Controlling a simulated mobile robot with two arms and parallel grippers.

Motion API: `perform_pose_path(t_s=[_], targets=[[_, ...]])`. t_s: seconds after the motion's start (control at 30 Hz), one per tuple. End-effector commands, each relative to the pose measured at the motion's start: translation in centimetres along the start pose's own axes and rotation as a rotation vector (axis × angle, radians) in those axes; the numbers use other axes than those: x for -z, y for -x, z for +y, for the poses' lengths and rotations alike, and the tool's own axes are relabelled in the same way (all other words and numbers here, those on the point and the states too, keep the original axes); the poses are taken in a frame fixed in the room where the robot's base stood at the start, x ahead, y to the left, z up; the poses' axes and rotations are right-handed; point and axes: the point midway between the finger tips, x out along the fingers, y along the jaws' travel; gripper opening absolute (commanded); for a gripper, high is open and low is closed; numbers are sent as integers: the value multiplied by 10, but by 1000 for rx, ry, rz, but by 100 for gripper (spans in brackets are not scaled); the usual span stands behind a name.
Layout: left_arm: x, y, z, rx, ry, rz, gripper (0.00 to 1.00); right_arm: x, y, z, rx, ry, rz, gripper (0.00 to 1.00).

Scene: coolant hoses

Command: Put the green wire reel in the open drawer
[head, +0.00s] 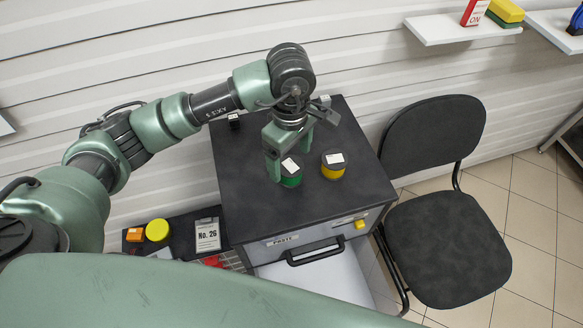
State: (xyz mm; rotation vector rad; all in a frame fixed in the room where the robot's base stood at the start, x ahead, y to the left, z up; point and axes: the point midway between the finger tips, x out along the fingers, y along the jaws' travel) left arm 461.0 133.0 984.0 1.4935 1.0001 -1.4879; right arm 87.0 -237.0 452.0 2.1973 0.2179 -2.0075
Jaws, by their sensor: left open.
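The green wire reel (292,180) stands on the dark top of a cabinet (240,170), with a white label on its upper side. My left gripper (289,158) is over the reel, pointing down and open. One finger is at the reel's left side and hides part of it; I cannot tell whether it touches. The open drawer (335,278) shows as a pale area below the cabinet's black handle (315,253). My own body hides its near part. My right gripper is not in view.
A yellow reel (333,172) stands close to the right of the green one. A black chair (447,245) is right of the cabinet. At left are a yellow round item (157,230), an orange block (134,235) and a "No. 26" card (208,236). Wall shelves (450,30) are at upper right.

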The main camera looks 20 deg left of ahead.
Motion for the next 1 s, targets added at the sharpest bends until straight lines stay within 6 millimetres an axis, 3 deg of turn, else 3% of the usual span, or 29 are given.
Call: perform_pose_path(t_s=[0.13,0.3,0.57,0.67,0.83,0.9,1.0], targets=[[2,-19,-1,7,3,-4,83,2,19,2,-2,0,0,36],[2,-41,0,4,2,-3,83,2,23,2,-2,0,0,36],[2,-46,1,0,1,-3,83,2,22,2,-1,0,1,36],[2,-46,1,1,1,-3,60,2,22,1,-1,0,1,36],[3,-46,1,1,1,-3,13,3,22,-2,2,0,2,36],[3,-45,1,0,1,-3,2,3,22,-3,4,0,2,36],[3,-45,1,0,1,-3,2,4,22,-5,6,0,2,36]])
